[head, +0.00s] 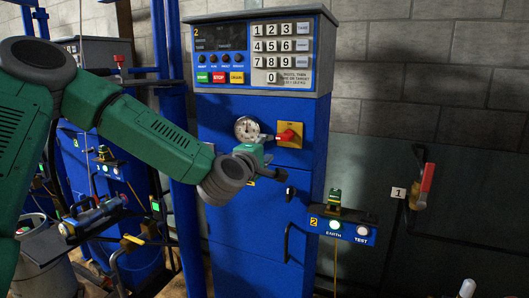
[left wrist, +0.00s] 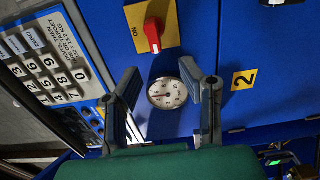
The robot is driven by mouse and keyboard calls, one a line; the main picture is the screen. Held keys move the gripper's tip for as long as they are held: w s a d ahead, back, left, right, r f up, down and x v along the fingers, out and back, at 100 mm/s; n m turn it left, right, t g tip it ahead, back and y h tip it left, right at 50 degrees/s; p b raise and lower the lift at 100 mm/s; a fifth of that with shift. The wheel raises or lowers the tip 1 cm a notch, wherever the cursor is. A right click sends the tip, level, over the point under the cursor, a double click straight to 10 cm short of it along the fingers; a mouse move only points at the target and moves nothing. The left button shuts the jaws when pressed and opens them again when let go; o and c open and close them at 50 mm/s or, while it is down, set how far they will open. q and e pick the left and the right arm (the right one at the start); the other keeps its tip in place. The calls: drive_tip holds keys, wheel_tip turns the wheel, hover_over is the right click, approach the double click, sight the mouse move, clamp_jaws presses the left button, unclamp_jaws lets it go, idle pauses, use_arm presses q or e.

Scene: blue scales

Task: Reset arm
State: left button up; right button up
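My left arm (head: 140,130), green with dark grey joints, reaches in from the left in the head view. Its gripper (head: 256,158) is in front of the blue scale cabinet (head: 262,240). In the left wrist view the two grey fingers of the left gripper (left wrist: 160,73) are spread wide with nothing held between them. The round white gauge (left wrist: 167,93) shows between the fingers and behind them. It is also in the head view (head: 247,128). A red rotary switch on a yellow plate (head: 292,143) is just beyond the gripper. My right gripper is in neither view.
A keypad panel (head: 260,55) tops the cabinet. A small blue box with EARTH and TEST lights (head: 345,229) juts out at right. A red-handled lever (head: 425,181) is on the wall. A grey cylinder (head: 45,255) and other blue equipment stand at left.

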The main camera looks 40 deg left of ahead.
use_arm(q)
drive_tip(key=shift+v, duration=1.05)
